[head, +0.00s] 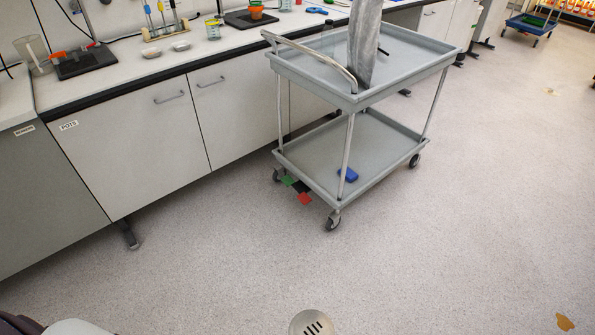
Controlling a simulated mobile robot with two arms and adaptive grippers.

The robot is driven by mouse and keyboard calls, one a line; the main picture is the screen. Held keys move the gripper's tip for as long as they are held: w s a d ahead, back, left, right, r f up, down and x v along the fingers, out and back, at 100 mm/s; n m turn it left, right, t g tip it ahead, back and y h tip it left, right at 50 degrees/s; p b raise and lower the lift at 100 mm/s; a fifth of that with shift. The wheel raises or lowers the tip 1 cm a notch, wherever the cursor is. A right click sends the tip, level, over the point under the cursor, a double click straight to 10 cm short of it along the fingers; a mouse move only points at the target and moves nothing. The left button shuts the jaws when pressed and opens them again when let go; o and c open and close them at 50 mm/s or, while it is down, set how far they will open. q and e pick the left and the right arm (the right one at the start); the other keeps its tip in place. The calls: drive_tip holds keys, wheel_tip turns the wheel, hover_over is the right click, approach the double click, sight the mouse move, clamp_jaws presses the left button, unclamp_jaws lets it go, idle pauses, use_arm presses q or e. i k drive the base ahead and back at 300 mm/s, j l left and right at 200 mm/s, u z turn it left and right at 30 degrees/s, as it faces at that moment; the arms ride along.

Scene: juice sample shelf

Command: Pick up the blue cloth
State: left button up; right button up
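A small blue item (348,175) lies on the lower shelf of a grey two-tier trolley (375,145), near its front edge. It may be a folded cloth; it is too small to be sure. A second flat blue item (316,10) lies on the white counter (120,82) at the back, and it could also be a cloth. Neither of my grippers is in view, so their distance from these items does not show.
A tall grey object (365,45) stands on the trolley's top shelf. Green (288,181) and red (304,199) squares lie on the floor by the trolley's left wheels. A brown patch (565,323) marks the floor at lower right. The floor in front and right is mostly clear.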

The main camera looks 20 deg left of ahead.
sight(351, 176)
drive_tip(key=u, duration=0.15)
drive_tip(key=z, duration=1.4)
drive_tip(key=u, duration=1.4)
drive_tip(key=i+l+u, duration=0.2)
drive_tip(key=i, duration=0.3)
drive_tip(key=i+l+u, duration=0.2)
drive_tip(key=i, duration=0.25)
drive_tip(key=i+l+u, duration=0.15)
drive_tip(key=i, duration=0.35)
